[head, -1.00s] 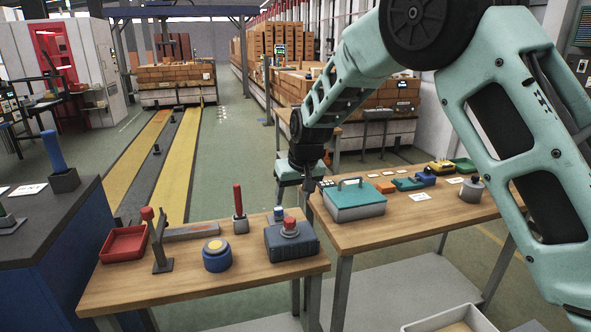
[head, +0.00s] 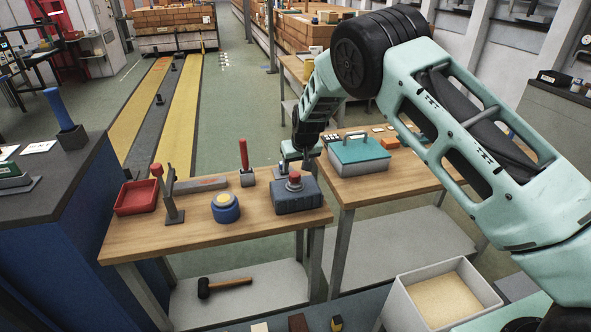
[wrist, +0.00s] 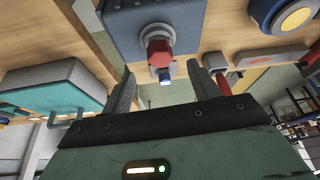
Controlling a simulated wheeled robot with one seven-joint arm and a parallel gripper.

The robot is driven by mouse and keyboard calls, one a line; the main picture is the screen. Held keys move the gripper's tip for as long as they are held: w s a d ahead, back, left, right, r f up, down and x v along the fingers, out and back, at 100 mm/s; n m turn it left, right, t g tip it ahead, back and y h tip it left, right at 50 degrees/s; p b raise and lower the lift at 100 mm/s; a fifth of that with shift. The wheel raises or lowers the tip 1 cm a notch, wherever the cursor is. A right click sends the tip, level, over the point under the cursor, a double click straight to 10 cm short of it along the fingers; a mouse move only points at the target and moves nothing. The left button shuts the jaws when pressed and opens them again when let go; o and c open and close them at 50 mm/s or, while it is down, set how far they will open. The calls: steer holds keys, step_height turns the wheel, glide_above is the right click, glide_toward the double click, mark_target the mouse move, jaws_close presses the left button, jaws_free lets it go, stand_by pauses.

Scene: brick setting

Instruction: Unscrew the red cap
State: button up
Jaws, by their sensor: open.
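The red cap (head: 294,178) sits on top of a dark blue-grey box (head: 300,198) at the right end of the near wooden table. In the wrist view the red cap (wrist: 158,54) looks six-sided and sits on a grey round collar on the box (wrist: 120,30).
A small blue-and-white piece (wrist: 165,76) stands beside the box, close to the cap in view. A red-handled tool (head: 243,154), a blue round button unit (head: 226,208), a lever stand (head: 172,200) and a red tray (head: 137,197) share the table. A teal-lidded case (head: 358,152) is right.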

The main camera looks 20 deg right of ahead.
mark_target(295, 175)
steer(key=shift+p+x, duration=0.55)
steer(key=shift+x, duration=2.05)
steer(key=shift+w, duration=0.1)
